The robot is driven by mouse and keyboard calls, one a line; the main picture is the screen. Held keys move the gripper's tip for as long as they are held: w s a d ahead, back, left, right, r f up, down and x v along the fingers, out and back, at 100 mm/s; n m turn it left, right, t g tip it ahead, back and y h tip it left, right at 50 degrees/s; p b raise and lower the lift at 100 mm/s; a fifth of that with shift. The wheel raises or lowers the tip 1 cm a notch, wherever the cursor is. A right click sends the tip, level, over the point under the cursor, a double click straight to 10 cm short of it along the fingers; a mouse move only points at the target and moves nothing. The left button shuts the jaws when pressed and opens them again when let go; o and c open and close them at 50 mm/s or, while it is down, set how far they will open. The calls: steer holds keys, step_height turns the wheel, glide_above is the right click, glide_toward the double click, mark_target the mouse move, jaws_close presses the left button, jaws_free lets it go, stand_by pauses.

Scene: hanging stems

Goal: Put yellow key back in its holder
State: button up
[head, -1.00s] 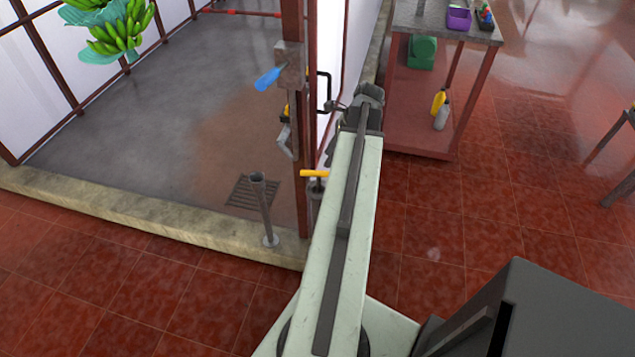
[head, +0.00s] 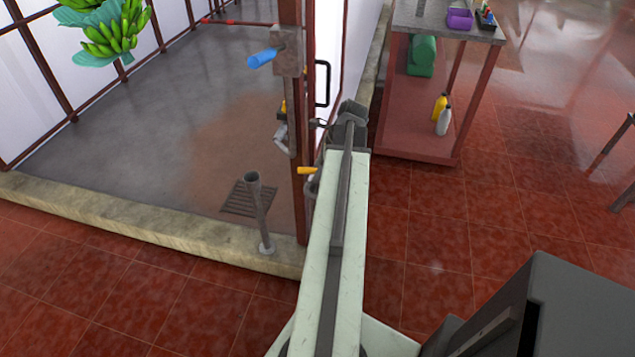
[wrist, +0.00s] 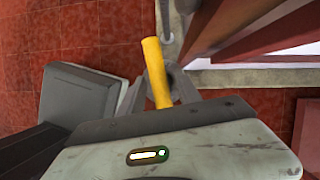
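The yellow key (head: 307,170) shows as a short yellow bar just left of my arm in the head view. In the wrist view the yellow key (wrist: 156,70) runs out from between the fingers of my gripper (wrist: 160,92), which look closed on it. The gripper is mostly hidden behind my arm in the head view. A grey upright tube with a cup-like top, which looks like the holder (head: 259,210), stands left of the key and apart from it. The key's lower part is hidden.
A red-brown post (head: 299,110) carries a blue-handled fitting (head: 263,59) and pipes close to my arm. A concrete curb (head: 150,232) runs along the floor. A shelf table (head: 420,130) with bottles stands right. Open tiled floor (head: 480,220) lies right of my arm.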

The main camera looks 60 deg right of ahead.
jaws_close()
steer(key=shift+r+p, duration=3.75)
